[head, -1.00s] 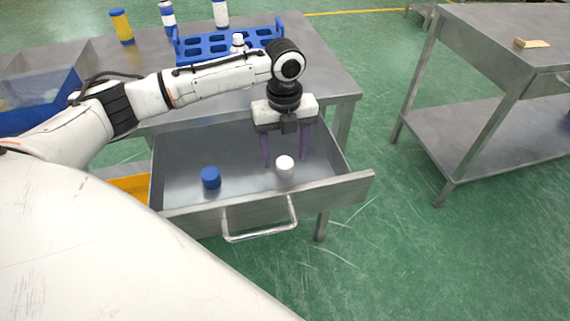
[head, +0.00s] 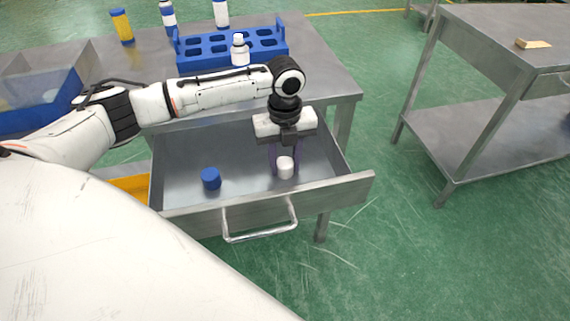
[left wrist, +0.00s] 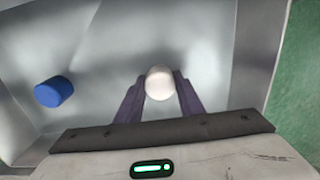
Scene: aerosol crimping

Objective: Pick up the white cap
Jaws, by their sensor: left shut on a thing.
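The white cap (head: 285,168) is in the open drawer, near its front wall and right of the middle. My left gripper (head: 284,165) points down into the drawer with its purple fingers shut on the cap, one on each side. In the left wrist view the white cap (left wrist: 160,83) sits between the fingertips of the left gripper (left wrist: 160,88). I cannot tell whether the cap still touches the drawer floor. My right gripper is not in view.
A blue cap (head: 211,178) stands in the drawer (head: 190,150) to the left. A blue rack (head: 200,52) holding a white-topped bottle (head: 240,50) is on the table above. A yellow bottle (head: 122,26) and other bottles stand behind. A second table (head: 500,45) is at the right.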

